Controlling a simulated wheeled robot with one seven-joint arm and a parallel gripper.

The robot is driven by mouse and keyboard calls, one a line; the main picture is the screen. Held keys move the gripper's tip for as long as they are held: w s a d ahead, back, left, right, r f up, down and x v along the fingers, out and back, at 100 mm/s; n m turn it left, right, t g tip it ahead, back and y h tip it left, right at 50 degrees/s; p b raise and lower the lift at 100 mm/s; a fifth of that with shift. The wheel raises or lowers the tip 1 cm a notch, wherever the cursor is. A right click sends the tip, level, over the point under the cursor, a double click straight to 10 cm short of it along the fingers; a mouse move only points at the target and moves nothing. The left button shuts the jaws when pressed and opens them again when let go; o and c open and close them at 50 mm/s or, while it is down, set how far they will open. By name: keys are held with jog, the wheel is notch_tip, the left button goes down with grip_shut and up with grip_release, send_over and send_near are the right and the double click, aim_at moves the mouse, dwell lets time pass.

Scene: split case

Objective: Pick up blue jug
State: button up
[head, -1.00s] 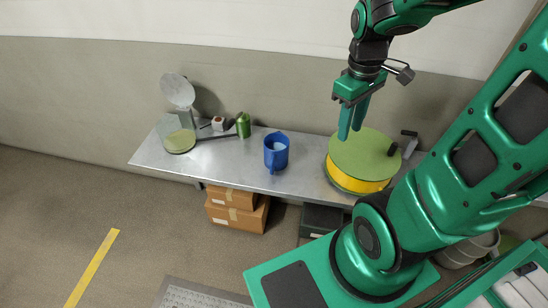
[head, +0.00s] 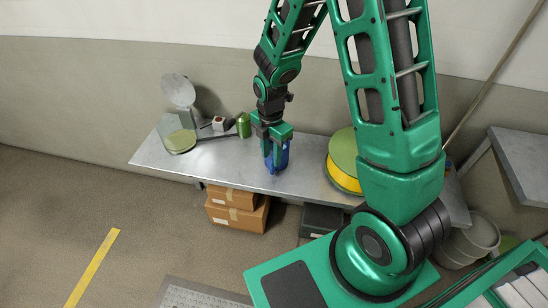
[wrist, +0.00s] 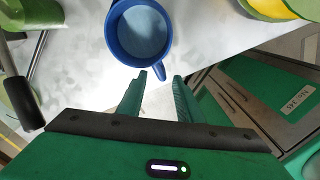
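The blue jug (head: 282,160) stands upright on the metal table, partly hidden behind my gripper in the head view. In the wrist view the jug (wrist: 139,33) shows from above, with its handle pointing down towards the space between my fingers. My gripper (head: 273,163) points down at the jug. In the wrist view my gripper (wrist: 160,77) is open, its two green fingers apart with nothing between them. The left fingertip is close to the jug's handle; I cannot tell whether they touch.
The metal table (head: 230,168) has a green can (head: 243,125) and a clear-lidded container (head: 180,141) to the left. A yellow drum with a green top (head: 343,160) stands to the right. Cardboard boxes (head: 237,207) sit below. The front of the table is clear.

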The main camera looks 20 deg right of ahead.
aim_at(272, 172)
jog(key=shift+s+f, duration=0.15)
jog(key=shift+f, duration=2)
jog(key=shift+s+f, duration=0.1)
jog(key=shift+f, duration=2.05)
grip_shut()
